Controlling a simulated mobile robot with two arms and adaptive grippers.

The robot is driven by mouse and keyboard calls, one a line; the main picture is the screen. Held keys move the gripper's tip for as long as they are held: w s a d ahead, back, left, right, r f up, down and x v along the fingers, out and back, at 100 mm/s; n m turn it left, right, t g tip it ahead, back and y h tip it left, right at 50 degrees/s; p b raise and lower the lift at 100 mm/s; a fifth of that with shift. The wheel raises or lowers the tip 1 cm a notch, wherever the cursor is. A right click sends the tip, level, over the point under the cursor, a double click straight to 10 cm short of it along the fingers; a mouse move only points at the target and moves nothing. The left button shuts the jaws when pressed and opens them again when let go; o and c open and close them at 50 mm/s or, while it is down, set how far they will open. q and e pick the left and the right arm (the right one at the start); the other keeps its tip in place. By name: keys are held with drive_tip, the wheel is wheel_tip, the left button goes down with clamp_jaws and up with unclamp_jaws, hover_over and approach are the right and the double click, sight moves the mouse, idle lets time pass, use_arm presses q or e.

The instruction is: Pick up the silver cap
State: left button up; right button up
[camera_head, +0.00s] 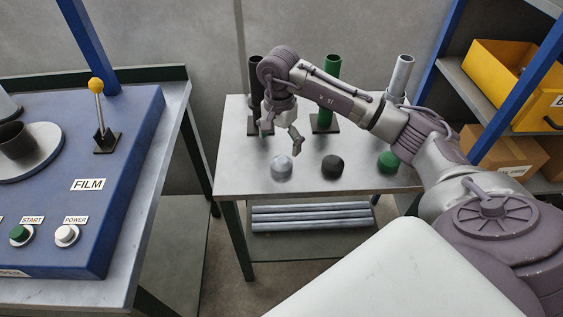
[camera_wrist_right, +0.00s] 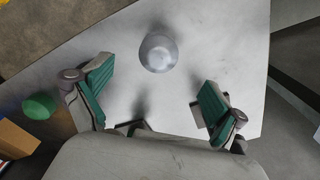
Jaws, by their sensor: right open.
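The silver cap (camera_head: 282,168) stands on the small metal table (camera_head: 230,180), left of a black cap (camera_head: 332,167) and a green cap (camera_head: 388,162). In the right wrist view the silver cap (camera_wrist_right: 158,51) lies ahead of and between the two spread fingers, and neither finger touches it. My right gripper (camera_head: 281,136) points down above the table, behind the silver cap in the head view. Its green-padded fingers (camera_wrist_right: 150,96) are open and empty. My left gripper is not in view.
A black tube (camera_head: 255,80), a green tube (camera_head: 331,85) and a silver tube (camera_head: 401,75) stand at the table's back. A blue FILM machine (camera_head: 120,150) with a yellow-knobbed lever is on the left. Shelves with a yellow bin (camera_head: 500,65) are right.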

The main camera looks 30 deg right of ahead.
sight(280, 160)
wheel_tip(280, 160, down, 3)
drive_tip(key=shift+f, duration=0.1)
drive_tip(key=shift+d+f+p, duration=0.1)
drive_tip(key=shift+f+p, duration=0.7)
drive_tip(key=shift+f, duration=1.9)
drive_tip(key=c, duration=1.2)
